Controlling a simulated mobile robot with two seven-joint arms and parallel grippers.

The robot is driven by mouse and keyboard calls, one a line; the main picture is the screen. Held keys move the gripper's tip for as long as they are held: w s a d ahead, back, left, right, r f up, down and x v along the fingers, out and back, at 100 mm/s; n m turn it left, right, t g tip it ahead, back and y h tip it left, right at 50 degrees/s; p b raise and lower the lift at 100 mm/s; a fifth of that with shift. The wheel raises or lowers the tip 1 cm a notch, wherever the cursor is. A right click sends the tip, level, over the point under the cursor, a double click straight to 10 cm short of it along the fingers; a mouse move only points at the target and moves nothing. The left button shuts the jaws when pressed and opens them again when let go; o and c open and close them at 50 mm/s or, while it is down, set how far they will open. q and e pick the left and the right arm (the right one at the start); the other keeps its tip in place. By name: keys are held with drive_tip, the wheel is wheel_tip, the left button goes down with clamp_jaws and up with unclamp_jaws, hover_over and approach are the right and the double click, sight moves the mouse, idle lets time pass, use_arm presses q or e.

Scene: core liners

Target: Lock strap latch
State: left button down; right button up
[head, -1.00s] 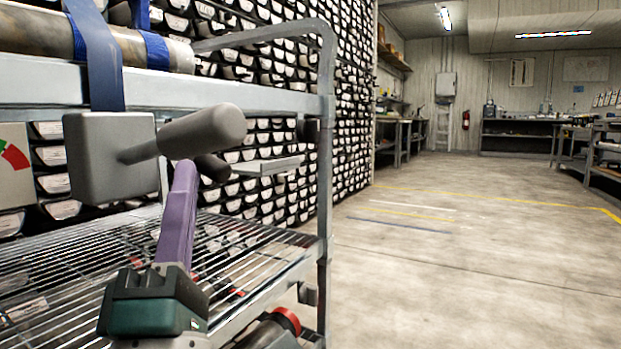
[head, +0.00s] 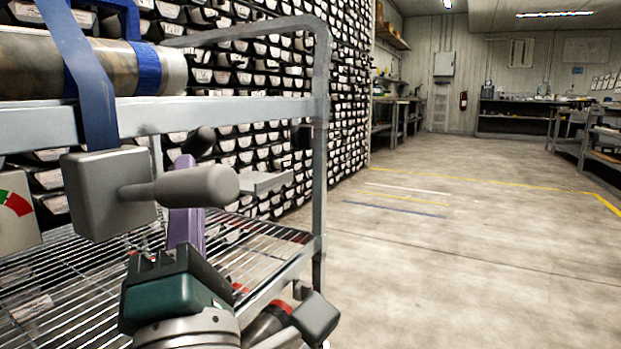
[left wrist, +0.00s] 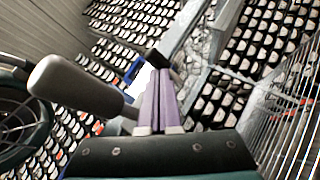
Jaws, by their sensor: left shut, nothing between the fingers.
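The strap latch is a grey box (head: 108,193) with a thick grey lever handle (head: 195,187) pointing right, below the shelf rail. A blue strap (head: 85,75) runs from it up over a core liner (head: 110,65). My left gripper (head: 183,165) is shut and empty; its purple fingers rise behind the handle, which hides part of them. In the left wrist view the handle (left wrist: 75,88) lies to the left of the shut purple fingers (left wrist: 158,95), and I cannot tell whether they touch. A dark handle end (head: 200,141) shows farther back. My right gripper is not in view.
A dial with green and red marks (head: 15,212) is at the left edge. The rack's upper rail (head: 230,110), upright post (head: 320,180) and wire shelf (head: 60,270) surround the gripper. Open floor (head: 450,240) lies to the right.

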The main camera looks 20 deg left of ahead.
use_arm(q)
drive_tip(key=shift+s+f, duration=0.1)
drive_tip(key=v, duration=0.9)
drive_tip(key=shift+s+d, duration=0.25)
drive_tip(key=shift+d, duration=0.05)
drive_tip(key=shift+f, duration=0.15)
